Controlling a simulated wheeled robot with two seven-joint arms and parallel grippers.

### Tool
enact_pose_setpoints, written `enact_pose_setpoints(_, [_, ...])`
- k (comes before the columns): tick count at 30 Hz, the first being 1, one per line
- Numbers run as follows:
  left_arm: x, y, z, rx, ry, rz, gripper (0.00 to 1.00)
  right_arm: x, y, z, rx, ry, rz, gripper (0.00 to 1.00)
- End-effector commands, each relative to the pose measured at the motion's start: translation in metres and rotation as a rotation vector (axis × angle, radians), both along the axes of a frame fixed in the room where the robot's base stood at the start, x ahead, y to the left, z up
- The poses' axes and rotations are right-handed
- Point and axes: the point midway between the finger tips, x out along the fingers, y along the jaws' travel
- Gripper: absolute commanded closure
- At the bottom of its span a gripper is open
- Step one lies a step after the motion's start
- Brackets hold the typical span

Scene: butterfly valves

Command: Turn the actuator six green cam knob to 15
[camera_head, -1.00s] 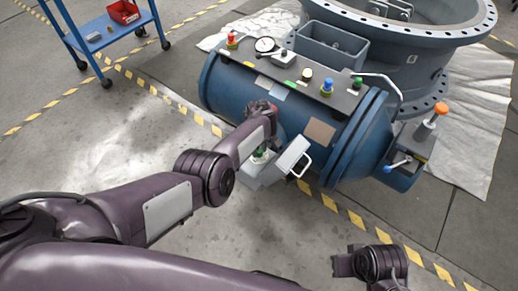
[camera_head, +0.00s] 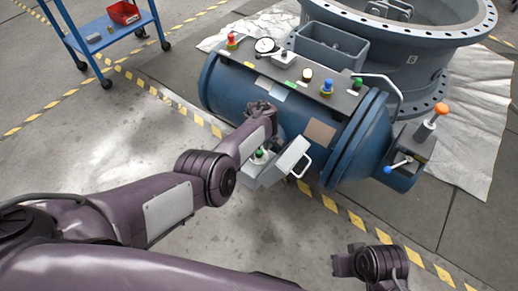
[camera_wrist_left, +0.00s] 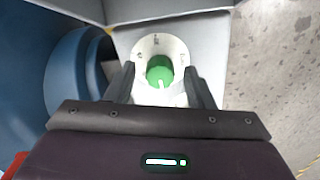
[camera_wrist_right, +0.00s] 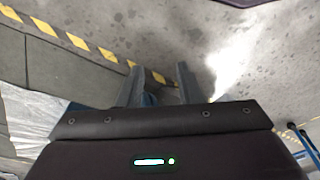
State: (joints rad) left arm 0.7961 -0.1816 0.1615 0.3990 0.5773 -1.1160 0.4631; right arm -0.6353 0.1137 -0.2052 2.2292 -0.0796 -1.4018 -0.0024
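The green cam knob (camera_head: 261,154) sits on a grey box (camera_head: 268,174) at the front of the blue actuator cylinder (camera_head: 240,95). In the left wrist view the green knob (camera_wrist_left: 160,72) lies between my two left fingers, on a pale round dial with small marks too blurred to read. A white line shows on the knob, toward its lower edge. My left gripper (camera_wrist_left: 161,88) is open around the knob, with a gap on each side. My right gripper (camera_wrist_right: 158,84) is open and empty over the floor.
A grey lid with a handle (camera_head: 292,156) stands open beside the knob. Above it, the cylinder carries other knobs, including a blue-yellow one (camera_head: 327,88), and a gauge (camera_head: 265,45). An orange-topped lever (camera_head: 440,109) is at right. A blue cart (camera_head: 100,30) stands far left.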

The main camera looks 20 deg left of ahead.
Motion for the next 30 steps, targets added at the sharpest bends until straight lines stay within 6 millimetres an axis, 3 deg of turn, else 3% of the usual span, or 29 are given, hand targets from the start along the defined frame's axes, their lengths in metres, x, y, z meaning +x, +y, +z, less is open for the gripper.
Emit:
enact_pose_setpoints(8, [0.000,0.000,0.005,0.000,0.000,-0.001,0.52,0.000,0.000,0.004,0.002,0.002,-0.005,0.68])
enact_pose_setpoints(13, [0.000,0.000,0.032,-0.001,-0.001,-0.001,0.52,-0.003,-0.016,-0.004,-0.041,0.076,-0.033,0.68])
enact_pose_setpoints(21, [0.000,-0.001,0.056,-0.001,-0.001,-0.001,0.52,0.000,-0.020,-0.063,-0.037,0.069,-0.056,0.68])
enact_pose_setpoints(30, [0.000,0.000,0.076,0.000,0.000,0.000,0.52,-0.002,-0.025,-0.103,-0.036,0.054,-0.072,0.68])
